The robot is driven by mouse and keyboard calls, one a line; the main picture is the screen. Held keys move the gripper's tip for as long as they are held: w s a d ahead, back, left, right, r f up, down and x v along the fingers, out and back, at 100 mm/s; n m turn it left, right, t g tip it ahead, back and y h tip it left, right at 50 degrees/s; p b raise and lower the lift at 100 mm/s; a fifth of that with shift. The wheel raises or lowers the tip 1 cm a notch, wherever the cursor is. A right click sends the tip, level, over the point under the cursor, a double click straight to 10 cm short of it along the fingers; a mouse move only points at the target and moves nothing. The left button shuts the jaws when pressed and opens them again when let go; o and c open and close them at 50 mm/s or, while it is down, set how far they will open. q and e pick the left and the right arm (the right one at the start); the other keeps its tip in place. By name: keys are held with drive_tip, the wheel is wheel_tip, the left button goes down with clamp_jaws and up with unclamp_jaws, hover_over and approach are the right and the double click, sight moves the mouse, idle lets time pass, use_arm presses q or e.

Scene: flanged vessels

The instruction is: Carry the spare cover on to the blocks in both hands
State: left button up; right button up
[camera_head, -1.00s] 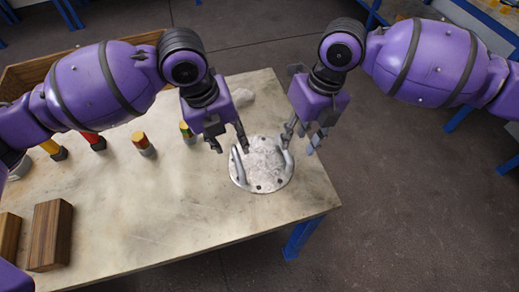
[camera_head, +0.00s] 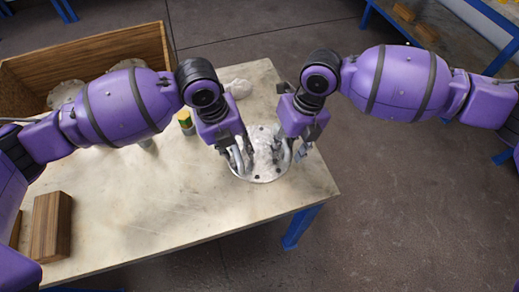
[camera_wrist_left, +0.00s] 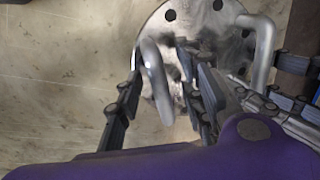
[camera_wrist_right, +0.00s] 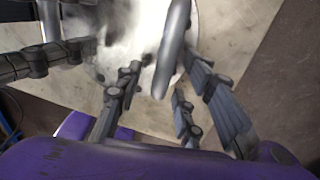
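The spare cover (camera_head: 262,172) is a round grey metal disc with bolt holes and two upright handles. It lies flat near the table's right end. My left gripper (camera_head: 238,158) is at its left handle; in the left wrist view that handle (camera_wrist_left: 155,75) stands between the spread fingers. My right gripper (camera_head: 296,150) is at the right handle; in the right wrist view that handle (camera_wrist_right: 172,50) stands between the spread fingers. Both grippers look open, with gaps beside the handles. Two brown wooden blocks (camera_head: 52,228) lie side by side at the table's left front.
A wooden crate (camera_head: 125,45) with round metal pieces (camera_head: 66,92) stands at the back left. A small yellow-and-green-topped object (camera_head: 186,120) and a pale lump (camera_head: 239,88) are behind my left arm. The table's (camera_head: 150,215) front middle is clear.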

use_arm(q)
clamp_jaws()
use_arm(e)
clamp_jaws()
